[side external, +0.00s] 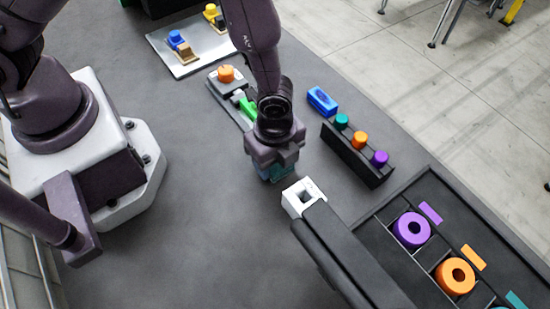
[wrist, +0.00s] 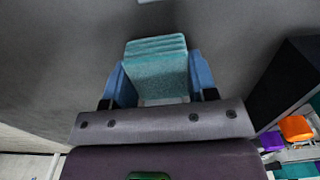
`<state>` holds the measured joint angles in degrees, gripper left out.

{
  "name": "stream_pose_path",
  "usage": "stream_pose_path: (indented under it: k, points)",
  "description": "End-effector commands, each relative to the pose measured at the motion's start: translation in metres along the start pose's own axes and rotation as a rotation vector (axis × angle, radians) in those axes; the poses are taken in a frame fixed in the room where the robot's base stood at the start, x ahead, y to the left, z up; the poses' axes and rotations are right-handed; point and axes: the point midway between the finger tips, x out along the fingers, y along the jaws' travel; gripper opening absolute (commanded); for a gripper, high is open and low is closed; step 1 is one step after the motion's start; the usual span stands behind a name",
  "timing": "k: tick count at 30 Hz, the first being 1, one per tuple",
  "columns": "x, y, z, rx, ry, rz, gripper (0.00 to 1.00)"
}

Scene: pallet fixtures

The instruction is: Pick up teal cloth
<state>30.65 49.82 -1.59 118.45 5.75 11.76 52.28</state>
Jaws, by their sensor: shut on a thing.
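The teal cloth (wrist: 157,66) looks like a folded, layered block in the wrist view. It sits between the two blue fingers of my gripper (wrist: 160,84), which press on its left and right sides. In the side external view my gripper (side external: 273,168) points down over the grey table, and a bit of teal shows at its tips. Most of the cloth is hidden there by the gripper. I cannot tell whether the cloth touches the table.
A white square-holed block (side external: 303,197) on a dark beam stands close at the right. A dark rack (side external: 352,160) holds teal, orange and purple pegs. A black tray (side external: 395,204) holds rings. A green piece (side external: 249,108) lies behind the gripper. The table at lower left is clear.

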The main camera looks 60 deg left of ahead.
Motion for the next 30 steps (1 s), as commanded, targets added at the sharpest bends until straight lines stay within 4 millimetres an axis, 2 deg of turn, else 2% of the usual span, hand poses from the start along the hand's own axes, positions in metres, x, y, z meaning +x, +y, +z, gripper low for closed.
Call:
stream_pose_path:
  k: [5,12,18,22,29,30]
  points:
    - [-0.017,-0.001,0.0,-0.001,0.002,-0.003,0.29]
    - [-0.062,-0.001,0.0,-0.001,0.003,-0.005,0.29]
    - [-0.09,-0.001,0.0,-0.001,0.001,-0.003,0.29]
    - [-0.097,0.0,0.0,0.0,-0.001,-0.001,0.29]
    - [-0.098,0.0,0.0,0.0,-0.001,0.0,0.29]
    - [-0.098,0.0,0.0,0.0,-0.001,0.0,0.5]
